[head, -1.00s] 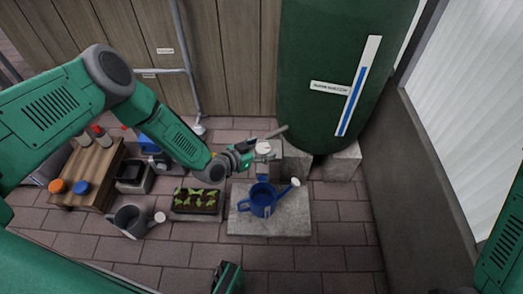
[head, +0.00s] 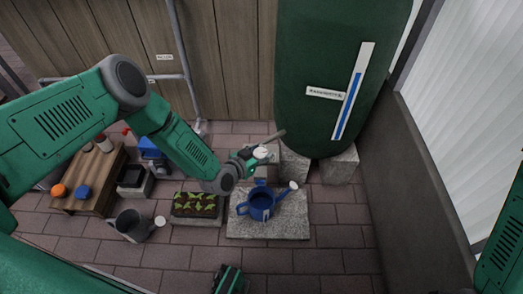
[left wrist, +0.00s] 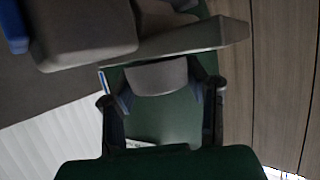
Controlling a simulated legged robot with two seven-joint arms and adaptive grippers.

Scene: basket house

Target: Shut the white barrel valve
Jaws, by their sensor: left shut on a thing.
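The green water barrel (head: 305,60) stands at the back right. A round white valve part (head: 262,152) shows low at its front left, with a grey bar (head: 268,138) sticking up to the right behind it. My left gripper (head: 255,160) is at this valve and hides much of it. In the left wrist view, the two dark fingers (left wrist: 160,110) are closed around a grey-brown block (left wrist: 157,77), and a grey bar (left wrist: 170,42) crosses beyond it. Which part of the valve is gripped is hard to tell.
A blue watering can (head: 262,205) stands on a stone slab (head: 290,230) just below the valve. A seedling tray (head: 197,205), a grey can (head: 132,225) and a wooden table (head: 85,180) are to the left. A grey wall (head: 410,190) bounds the right.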

